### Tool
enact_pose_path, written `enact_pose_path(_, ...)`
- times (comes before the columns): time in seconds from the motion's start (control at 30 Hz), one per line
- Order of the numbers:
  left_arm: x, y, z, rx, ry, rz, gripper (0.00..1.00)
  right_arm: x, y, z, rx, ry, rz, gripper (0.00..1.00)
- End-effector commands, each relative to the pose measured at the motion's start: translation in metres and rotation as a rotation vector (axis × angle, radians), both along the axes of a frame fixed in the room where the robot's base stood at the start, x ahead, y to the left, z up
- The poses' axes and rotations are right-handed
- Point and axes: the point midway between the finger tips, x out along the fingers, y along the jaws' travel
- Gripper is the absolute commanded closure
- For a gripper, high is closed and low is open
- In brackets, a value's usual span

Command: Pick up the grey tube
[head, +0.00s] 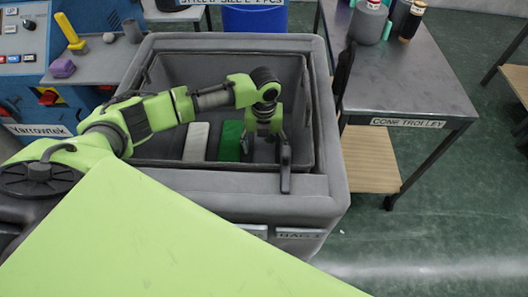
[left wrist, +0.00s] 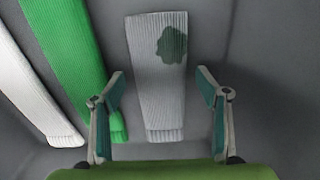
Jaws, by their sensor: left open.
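The grey tube (left wrist: 158,90) is a flat, ribbed knit piece with a dark stain near its upper right. It lies on the bin floor in the left wrist view; in the head view my gripper largely hides its place. My left gripper (head: 266,160) is open and reaches down into the grey bin (head: 328,120). In the left wrist view its fingers (left wrist: 160,82) stand apart, one on each side of the grey tube, with nothing gripped. I cannot tell the height left above it. My right gripper is not in view.
A green tube (left wrist: 75,60) and a white tube (left wrist: 28,85) lie to the left in the bin. The bin walls surround the gripper. A cone trolley (head: 410,90) stands to the right, and a machine panel (head: 20,45) at the left.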

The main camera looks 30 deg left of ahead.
Motion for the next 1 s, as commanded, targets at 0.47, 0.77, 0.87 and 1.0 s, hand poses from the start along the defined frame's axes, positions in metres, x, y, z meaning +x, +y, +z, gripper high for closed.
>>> enact_pose_path(0.47, 0.000, 0.000, -0.002, 0.000, -0.001, 0.000, 0.64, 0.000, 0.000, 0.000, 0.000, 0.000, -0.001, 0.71)
enact_pose_path(0.77, 0.001, 0.000, 0.003, -0.001, -0.003, 0.000, 0.64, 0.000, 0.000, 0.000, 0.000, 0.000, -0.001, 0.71)
enact_pose_path(0.87, 0.002, 0.000, 0.016, -0.001, -0.005, 0.000, 0.64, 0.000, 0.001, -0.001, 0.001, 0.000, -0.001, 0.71)
enact_pose_path(1.0, 0.002, 0.000, 0.044, -0.001, -0.006, -0.001, 0.64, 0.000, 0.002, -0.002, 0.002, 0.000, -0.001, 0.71)
